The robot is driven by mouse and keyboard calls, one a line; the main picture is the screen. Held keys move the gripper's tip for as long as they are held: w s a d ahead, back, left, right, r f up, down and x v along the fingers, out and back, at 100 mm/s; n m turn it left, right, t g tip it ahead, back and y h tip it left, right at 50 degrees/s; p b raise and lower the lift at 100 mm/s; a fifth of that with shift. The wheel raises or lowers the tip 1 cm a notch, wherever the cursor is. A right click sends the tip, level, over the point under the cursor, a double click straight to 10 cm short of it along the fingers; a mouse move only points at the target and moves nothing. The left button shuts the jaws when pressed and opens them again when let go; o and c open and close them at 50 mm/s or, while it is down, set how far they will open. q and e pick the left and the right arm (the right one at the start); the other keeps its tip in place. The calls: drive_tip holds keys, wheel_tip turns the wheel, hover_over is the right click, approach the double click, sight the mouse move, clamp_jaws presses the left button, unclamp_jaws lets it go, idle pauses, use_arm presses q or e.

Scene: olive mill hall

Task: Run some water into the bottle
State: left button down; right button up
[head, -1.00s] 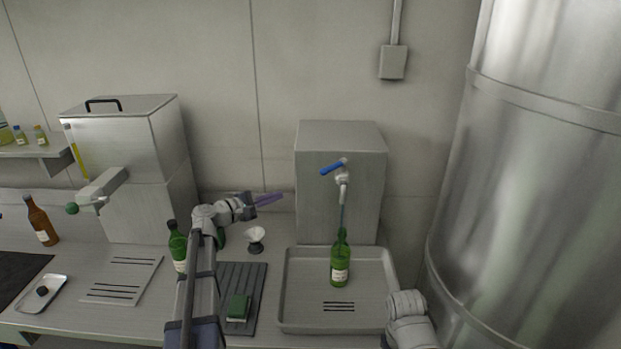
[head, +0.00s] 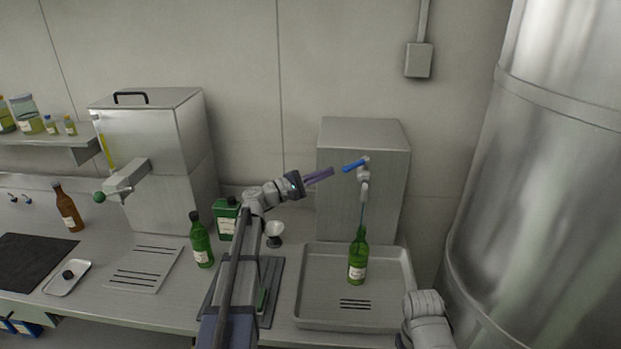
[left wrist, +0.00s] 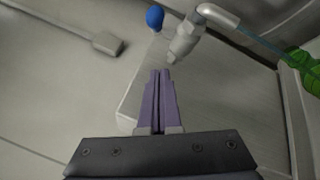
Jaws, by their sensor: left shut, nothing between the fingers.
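A green bottle (head: 357,262) with a pale label stands upright in the grey tray (head: 309,314) under the tap (head: 364,183). A thin bluish stream runs from the spout into the bottle's mouth. The blue tap lever (head: 355,165) points left. My left gripper (head: 331,171) is shut and empty, its purple fingers just left of the lever and apart from it. In the left wrist view the fingers (left wrist: 159,75) lie together, with the blue lever end (left wrist: 155,17) ahead and the bottle (left wrist: 308,70) at the right edge. My right gripper is not in view.
The tap is on a steel box (head: 338,140). A large steel tank (head: 545,180) fills the right side.

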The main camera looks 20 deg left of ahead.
sight(356, 165)
use_arm(q)
drive_tip(key=d, duration=0.1)
drive_tip(key=d+r+p, duration=0.2)
drive_tip(key=d, duration=0.1)
drive_tip(key=shift+s, duration=0.4)
drive_tip(key=shift+s+d, duration=0.4)
drive_tip(key=shift+s, duration=0.05)
idle(0.6)
drive_tip(key=s+d+n+t+y, duration=0.2)
drive_tip(key=d+n+y, duration=0.1)
drive_tip(key=d+y, duration=0.1)
drive_tip(key=shift+d+t, duration=0.4)
drive_tip(key=shift+d, duration=0.6)
idle(0.5)
